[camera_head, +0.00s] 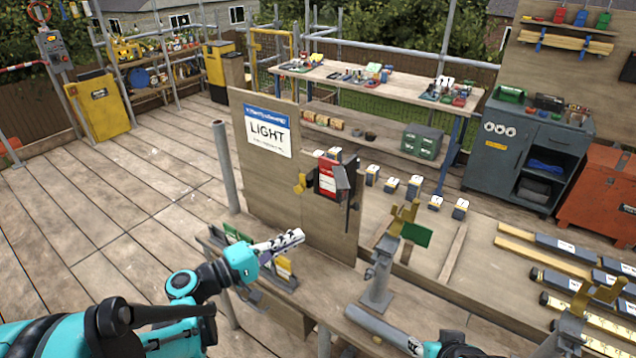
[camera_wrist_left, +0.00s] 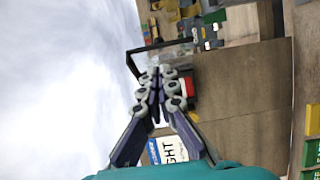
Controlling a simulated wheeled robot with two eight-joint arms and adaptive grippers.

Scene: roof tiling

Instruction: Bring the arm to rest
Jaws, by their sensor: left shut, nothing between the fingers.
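My left arm, teal and black, comes in from the lower left in the head view. Its gripper (camera_head: 282,242) is held above the near bench, in front of the upright wooden board (camera_head: 262,185). In the left wrist view the left fingers (camera_wrist_left: 158,88) are brought together with nothing between them. The LIGHT sign (camera_head: 268,132) on the board also shows in the wrist view (camera_wrist_left: 167,149), beyond the fingers. Part of my right gripper (camera_head: 416,346) shows at the bottom edge, beside a grey tube (camera_head: 378,328); its fingers are too hidden to read.
A red-and-dark holder (camera_head: 328,178) is on the board's right side. A grey post with a yellow fork (camera_head: 380,280) and a green card (camera_head: 416,234) stand to the right. Slotted holders (camera_head: 278,275) lie below the left gripper. The deck (camera_head: 110,215) at left is open.

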